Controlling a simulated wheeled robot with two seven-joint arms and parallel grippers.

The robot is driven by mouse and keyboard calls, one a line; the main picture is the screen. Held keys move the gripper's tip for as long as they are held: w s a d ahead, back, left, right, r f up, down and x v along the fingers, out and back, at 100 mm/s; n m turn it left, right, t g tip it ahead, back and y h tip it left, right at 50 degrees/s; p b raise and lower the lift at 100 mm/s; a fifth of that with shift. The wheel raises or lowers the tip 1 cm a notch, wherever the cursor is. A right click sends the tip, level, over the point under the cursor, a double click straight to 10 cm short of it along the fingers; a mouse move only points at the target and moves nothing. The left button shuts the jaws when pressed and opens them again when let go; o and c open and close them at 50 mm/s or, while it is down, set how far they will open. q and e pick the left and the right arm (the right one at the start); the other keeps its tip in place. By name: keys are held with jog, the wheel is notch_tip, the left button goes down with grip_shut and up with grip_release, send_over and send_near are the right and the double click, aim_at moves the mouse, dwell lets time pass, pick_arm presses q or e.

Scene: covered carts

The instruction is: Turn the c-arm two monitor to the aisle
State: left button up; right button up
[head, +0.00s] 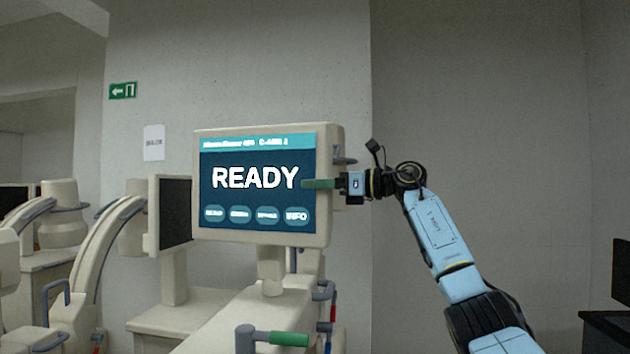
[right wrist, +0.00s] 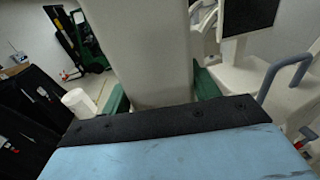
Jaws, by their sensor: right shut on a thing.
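The C-arm two monitor (head: 255,235) is a cream-framed screen reading "READY", with "C-ARM 2" in its top bar. It stands upright on a short post on its cart and its screen faces my head camera. My right gripper (head: 322,184) comes in from the right at the monitor's right edge, one green finger lying over the front of the frame. In the right wrist view, the green fingers of the gripper (right wrist: 162,95) sit on both sides of the pale monitor casing (right wrist: 150,45). The far finger is hidden in the head view. My left gripper is not in view.
Another dark monitor (head: 174,214) stands close behind on the left, beside curved C-arm parts (head: 100,235). A dark screen (head: 621,275) shows at the far right. Bare wall lies behind my right arm.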

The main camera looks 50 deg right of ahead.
jog(key=shift+s+d+r+p, duration=0.1)
jog(key=shift+d+r+p, duration=0.1)
jog(key=shift+d, duration=0.2)
jog(key=shift+s+d+r+p, duration=0.1)
jog(key=shift+d+r+p, duration=0.05)
jog(key=shift+d, duration=0.25)
jog(key=shift+o, duration=0.2)
jog(key=shift+t, duration=0.3)
jog(key=o, duration=1.1)
jog(key=shift+o, duration=1)
jog(key=shift+w+d+f, duration=0.15)
jog(key=shift+d+f, duration=0.05)
jog(key=b+v, duration=0.3)
jog(key=v, duration=1)
jog(key=shift+a, duration=0.1)
